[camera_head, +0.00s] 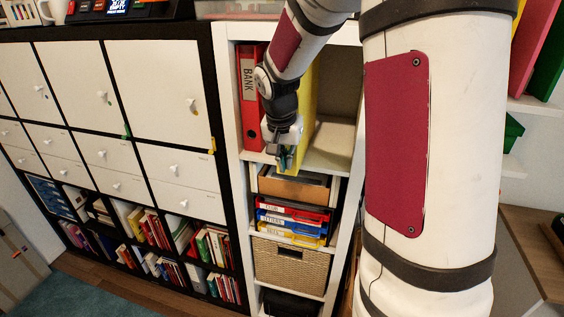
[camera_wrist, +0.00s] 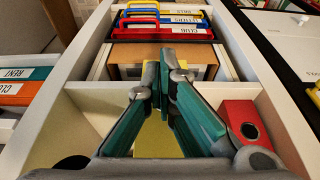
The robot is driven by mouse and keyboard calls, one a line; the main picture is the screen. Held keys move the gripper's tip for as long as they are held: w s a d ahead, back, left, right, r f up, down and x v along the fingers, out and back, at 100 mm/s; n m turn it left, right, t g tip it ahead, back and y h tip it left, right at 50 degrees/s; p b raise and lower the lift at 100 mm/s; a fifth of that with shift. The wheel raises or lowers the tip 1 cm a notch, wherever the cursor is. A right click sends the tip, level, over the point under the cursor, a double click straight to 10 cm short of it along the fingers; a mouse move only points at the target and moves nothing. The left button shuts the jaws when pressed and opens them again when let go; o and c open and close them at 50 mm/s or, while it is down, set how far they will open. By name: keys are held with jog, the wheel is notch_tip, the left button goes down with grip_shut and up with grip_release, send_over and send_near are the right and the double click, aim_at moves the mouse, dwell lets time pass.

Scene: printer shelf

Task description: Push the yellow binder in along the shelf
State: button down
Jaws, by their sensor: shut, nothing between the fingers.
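The yellow binder (camera_head: 311,98) stands upright in the upper compartment of the white shelf, to the right of the red binder (camera_head: 249,96) labelled BANK. My wrist and gripper hide much of its front. In the wrist view, parts of the yellow binder (camera_wrist: 157,142) show between and behind my fingers. My gripper (camera_head: 286,161) is in front of the binder's lower part, pointing down, with its fingers shut and empty. In the wrist view the fingertips (camera_wrist: 165,62) meet near the shelf board. I cannot tell whether they touch the binder.
The compartment is empty to the right of the yellow binder. Below it are a wooden box (camera_head: 294,187), coloured trays (camera_head: 292,221) and a wicker basket (camera_head: 289,264). White cabinets (camera_head: 155,90) and book cubbies stand to the left. The shelf's side walls bound the compartment.

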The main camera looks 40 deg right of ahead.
jog(key=shift+w, duration=0.1)
jog(key=w+d, duration=0.2)
jog(key=w+d+b, duration=0.1)
jog(key=d, duration=0.2)
jog(key=w+d+b, duration=0.1)
jog(key=w+d, duration=0.1)
jog(key=shift+w+d, duration=0.2)
jog(key=shift+w, duration=0.15)
jog(key=shift+s, duration=0.1)
